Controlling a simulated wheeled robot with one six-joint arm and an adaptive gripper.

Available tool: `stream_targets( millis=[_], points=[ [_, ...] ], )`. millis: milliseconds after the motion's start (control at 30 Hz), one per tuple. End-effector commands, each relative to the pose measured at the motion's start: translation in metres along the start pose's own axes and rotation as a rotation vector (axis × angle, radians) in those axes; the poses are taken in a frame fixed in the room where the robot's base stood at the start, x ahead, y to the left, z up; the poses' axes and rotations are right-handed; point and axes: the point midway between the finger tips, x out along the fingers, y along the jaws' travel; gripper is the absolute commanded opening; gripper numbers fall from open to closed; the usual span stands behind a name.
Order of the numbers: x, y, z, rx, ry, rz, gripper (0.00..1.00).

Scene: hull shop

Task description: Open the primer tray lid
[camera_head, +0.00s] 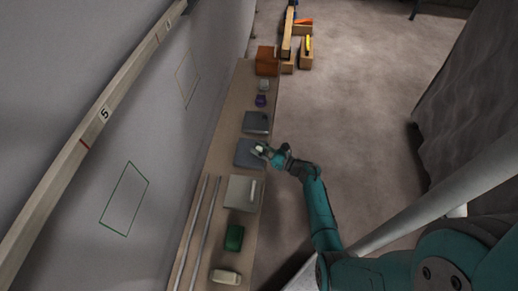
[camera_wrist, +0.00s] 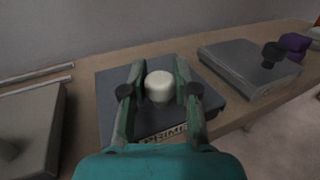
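The primer tray (camera_wrist: 112,98) is a dark grey-blue flat box, with "PRIME" readable on its front edge in the wrist view. Its lid lies flat and looks closed, with a round white knob (camera_wrist: 159,86) on top. In the head view the tray (camera_head: 243,157) is on the bench at my arm's end. My gripper (camera_wrist: 160,72) is open, one finger on each side of the white knob, with a narrow gap showing on both sides. In the head view my gripper (camera_head: 262,150) is over the tray's right part. The fingers' height against the knob is hard to tell.
A similar grey tray (camera_wrist: 238,70) with a black knob (camera_wrist: 272,52) is to the right, near a purple object (camera_wrist: 295,42). A grey-beige box (camera_head: 240,193) is on the other side. Two rods (camera_head: 193,235) lie along the wall side. Open floor (camera_head: 350,90) lies right of the bench.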

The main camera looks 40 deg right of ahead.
Motion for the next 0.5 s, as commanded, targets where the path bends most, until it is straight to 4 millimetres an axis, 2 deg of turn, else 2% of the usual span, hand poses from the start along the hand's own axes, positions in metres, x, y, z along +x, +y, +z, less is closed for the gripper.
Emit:
stream_targets(
  millis=[233, 500],
  points=[
    [0.005, 0.002, 0.000, 0.000, 0.000, 0.002, 0.00],
    [0.033, 0.014, 0.000, 0.000, 0.000, 0.002, 0.00]
  ],
)
